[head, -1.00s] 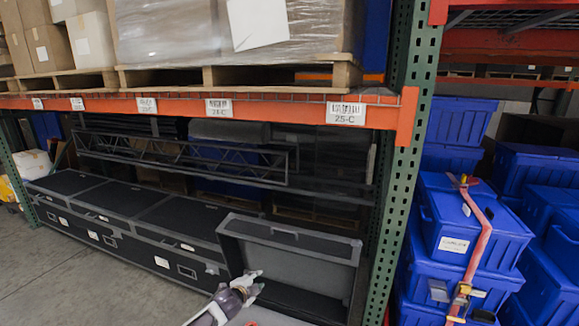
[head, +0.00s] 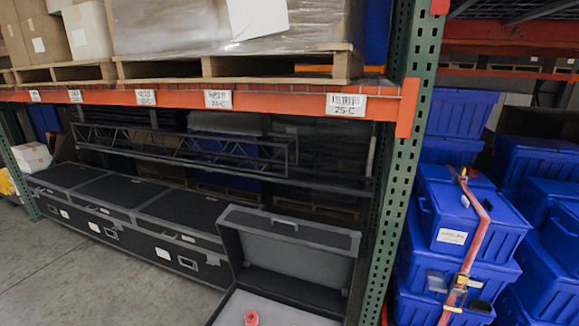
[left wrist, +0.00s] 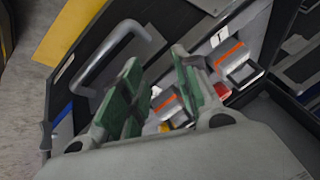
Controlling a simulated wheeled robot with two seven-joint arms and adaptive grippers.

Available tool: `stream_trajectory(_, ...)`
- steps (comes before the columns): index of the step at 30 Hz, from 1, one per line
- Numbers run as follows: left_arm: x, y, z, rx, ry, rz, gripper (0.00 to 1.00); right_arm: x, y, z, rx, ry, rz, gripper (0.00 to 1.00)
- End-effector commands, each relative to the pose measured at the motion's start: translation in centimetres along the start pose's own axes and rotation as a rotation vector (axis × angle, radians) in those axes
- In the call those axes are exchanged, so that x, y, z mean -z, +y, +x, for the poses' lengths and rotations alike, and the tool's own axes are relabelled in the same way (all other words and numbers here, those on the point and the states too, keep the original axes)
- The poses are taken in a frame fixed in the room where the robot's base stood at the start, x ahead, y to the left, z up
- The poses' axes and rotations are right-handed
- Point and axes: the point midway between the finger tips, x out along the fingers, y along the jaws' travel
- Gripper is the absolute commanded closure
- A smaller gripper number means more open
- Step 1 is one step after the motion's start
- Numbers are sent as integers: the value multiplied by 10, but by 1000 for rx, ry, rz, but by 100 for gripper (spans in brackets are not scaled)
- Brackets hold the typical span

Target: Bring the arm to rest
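My left gripper (left wrist: 152,95) shows only in the left wrist view. Its two green-padded fingers stand apart with a gap between them, and I see nothing held. Beyond the fingers is a dark surface with a grey bar handle (left wrist: 108,52) and grey-and-orange pieces (left wrist: 237,65) that look like buckles. Neither gripper is in the head view, and my right gripper is in no frame.
An open black case (head: 288,262) is at the bottom centre, with a red round object (head: 251,318) in it. Closed black cases (head: 110,205) line the rack's lower level. Strapped blue totes (head: 455,245) stand right of the green rack post (head: 394,200).

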Motion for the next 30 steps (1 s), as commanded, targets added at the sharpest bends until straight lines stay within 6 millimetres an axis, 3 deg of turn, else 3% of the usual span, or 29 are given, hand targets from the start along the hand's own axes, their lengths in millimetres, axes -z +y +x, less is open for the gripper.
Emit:
stream_trajectory(1,-22,15,0,-15,-26,-28,69,0,0,0,0,0,0,100)
stream_trajectory(8,-108,76,-6,-65,-131,-162,69,0,0,0,0,0,0,100)
stream_trajectory(18,-229,172,-40,-126,-294,-347,69,0,0,0,0,-1,0,100)
stream_trajectory(24,-289,227,-70,-153,-386,-443,69,0,1,0,-1,-1,-1,100)
stream_trajectory(30,-324,261,-92,-167,-444,-503,69,-1,1,0,-1,-1,-1,100)
